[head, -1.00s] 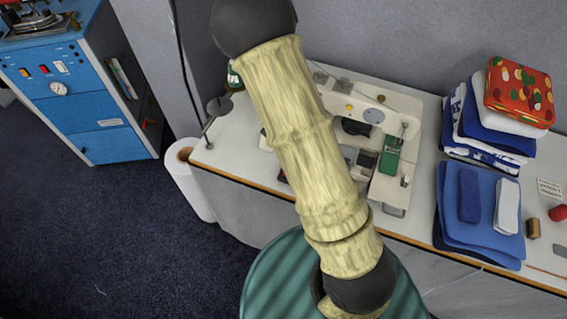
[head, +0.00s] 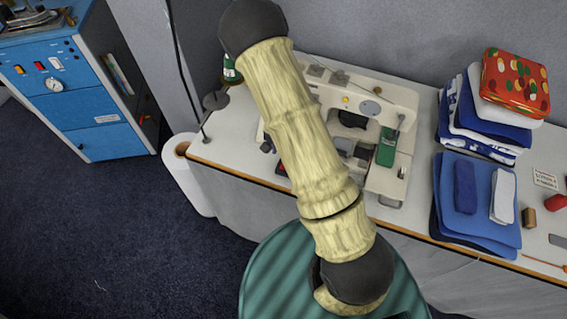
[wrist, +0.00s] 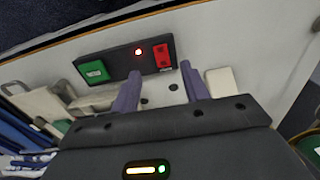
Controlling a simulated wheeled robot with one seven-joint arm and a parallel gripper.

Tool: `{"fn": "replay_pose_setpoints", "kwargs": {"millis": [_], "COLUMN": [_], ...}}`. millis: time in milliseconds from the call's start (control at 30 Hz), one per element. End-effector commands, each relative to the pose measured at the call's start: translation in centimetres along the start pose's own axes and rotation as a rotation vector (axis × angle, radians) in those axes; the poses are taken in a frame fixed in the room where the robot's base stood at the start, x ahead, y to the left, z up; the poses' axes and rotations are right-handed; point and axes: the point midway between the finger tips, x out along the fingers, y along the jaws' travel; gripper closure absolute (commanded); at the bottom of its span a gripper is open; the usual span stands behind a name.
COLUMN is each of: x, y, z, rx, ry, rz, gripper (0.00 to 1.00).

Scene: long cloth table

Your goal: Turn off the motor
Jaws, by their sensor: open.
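The motor's switch box (wrist: 128,60) is a dark bar with a green button (wrist: 94,71) at its left end and a red button (wrist: 161,55) at its right. In the head view the white sewing machine (head: 402,94) stands on the table, and my arm hides my gripper and most of the box.
The table (head: 228,130) has folded blue cloths (head: 470,222) and a cloth stack with a red patterned tin (head: 515,84) at right. A small lamp (head: 213,101) and green bottle (head: 231,72) stand at left. A white roll (head: 186,180) stands beside the table. Floor is clear left.

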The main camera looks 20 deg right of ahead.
Motion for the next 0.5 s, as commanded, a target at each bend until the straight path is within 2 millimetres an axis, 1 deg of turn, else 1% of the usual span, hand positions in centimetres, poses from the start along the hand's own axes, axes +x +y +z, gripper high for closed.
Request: {"fn": "replay_pose_setpoints", "kwargs": {"millis": [33,300,400,500], "x": [1.0,5.7,7.0,7.9], "y": [0.0,0.0,-0.3,-0.5], "z": [0.0,0.1,0.3,0.4], "rx": [0.001,0.000,-0.009,-0.013], "ry": [-0.002,-0.004,-0.002,-0.001], "rz": [0.001,0.002,0.001,0.000], "gripper": [0.55,0.55,0.55,0.55]}}
